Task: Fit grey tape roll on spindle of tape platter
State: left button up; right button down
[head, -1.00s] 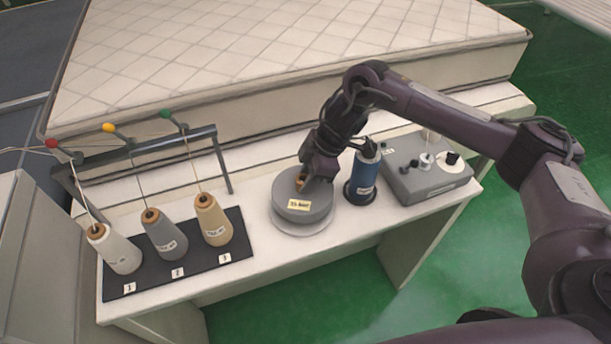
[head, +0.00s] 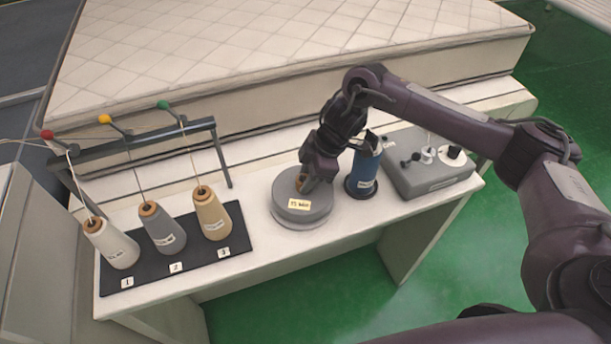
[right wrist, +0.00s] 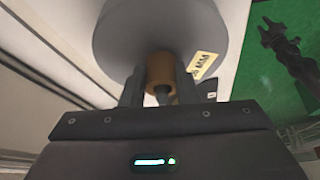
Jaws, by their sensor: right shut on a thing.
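The grey tape roll (head: 318,210), a thick disc with a pale label and a brown core, is over the tape platter (head: 283,222) on the white table. Only the platter's pale rim shows below it. My right gripper (head: 305,184) comes down from above and is shut on the roll's brown core. In the right wrist view the core (right wrist: 160,66) sits between the fingers, with a dark tip in its middle, likely the spindle. Whether the roll rests fully on the platter cannot be told. What looks like my left gripper (right wrist: 266,30) shows small in the right wrist view.
A blue spool (head: 362,172) stands close right of the roll, and a grey box with knobs (head: 432,180) beyond it. At left, several yarn cones stand on a black mat (head: 180,270) under a rail (head: 150,145). A mattress (head: 270,50) lies behind.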

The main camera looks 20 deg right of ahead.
jog(key=shift+d+f+b, duration=0.3)
jog(key=shift+f+b, duration=0.1)
jog(key=shift+f, duration=0.45)
jog(key=c, duration=1)
grip_release()
jog(key=shift+d, duration=0.1)
jog(key=shift+c, duration=0.2)
jog(key=shift+r, duration=0.25)
jog(key=b+v, duration=0.1)
jog(key=v, duration=0.6)
jog(key=shift+r, duration=0.2)
jog(key=shift+d, duration=0.1)
